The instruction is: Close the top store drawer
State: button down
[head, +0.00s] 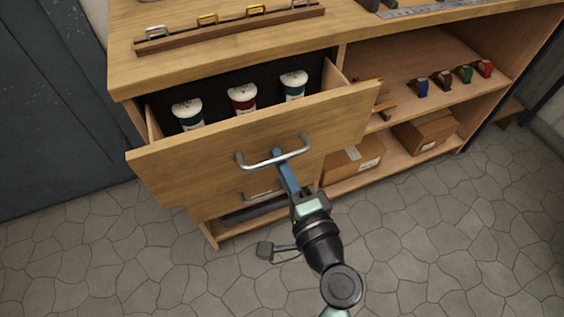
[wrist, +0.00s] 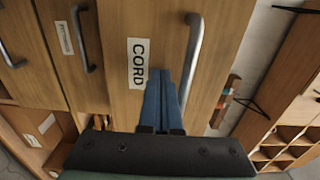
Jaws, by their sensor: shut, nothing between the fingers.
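The top store drawer (head: 240,140) is pulled out of the bench, and its wooden front faces me. In the wrist view the fingertips (wrist: 168,74) lie between the label and the handle. I cannot tell whether they touch.
A lower drawer with its own handle (head: 262,194) sits below. Open shelves at the right hold cardboard boxes (head: 425,134) and several small coloured spools (head: 465,74). A wooden rail with several buckles (head: 230,33) lies on the benchtop (head: 130,60). The stone floor (head: 450,250) in front is clear.

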aim_at(251, 104)
jog(key=b+x, duration=0.1)
jog(key=x, duration=1)
jog(key=shift+w+a+f, duration=0.1)
jog(key=shift+w, duration=0.2)
jog(key=shift+w+a, duration=0.15)
jog(key=shift+w, duration=0.2)
jog(key=shift+r, duration=0.35)
jog(key=shift+a, duration=0.1)
